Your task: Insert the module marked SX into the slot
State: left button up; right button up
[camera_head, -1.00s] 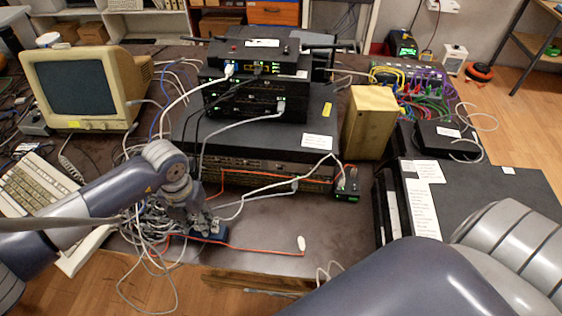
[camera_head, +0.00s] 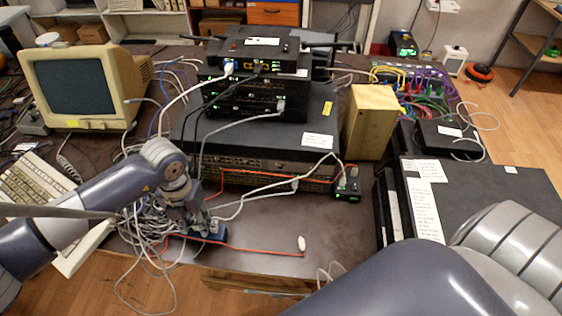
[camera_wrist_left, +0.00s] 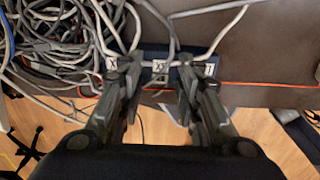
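A dark blue holder (camera_wrist_left: 150,55) with small modules lies on the table's front part; it also shows in the head view (camera_head: 212,236). White labels mark a left module (camera_wrist_left: 112,63), a middle module (camera_wrist_left: 160,66) and a right module (camera_wrist_left: 209,69). The middle label seems to carry an X and another letter, too small to read surely. My left gripper (camera_wrist_left: 158,72) is open, fingers pointing down, one on each side of the middle module, with gaps visible; it also shows in the head view (camera_head: 198,226). My right gripper is out of view. I cannot make out which slot is meant.
A stack of network devices (camera_head: 255,145) stands behind the holder. Tangled grey cables (camera_head: 145,225) lie left of it, and an orange cable (camera_head: 255,250) runs right from it. A small black device (camera_head: 348,188) stands right. The table front between them is mostly clear.

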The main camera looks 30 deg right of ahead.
pick_arm(q)
jog(key=shift+c, duration=0.6)
grip_shut()
jog(key=shift+r, duration=0.25)
jog(key=shift+r+p, duration=1.35)
jog(key=shift+r, duration=1.45)
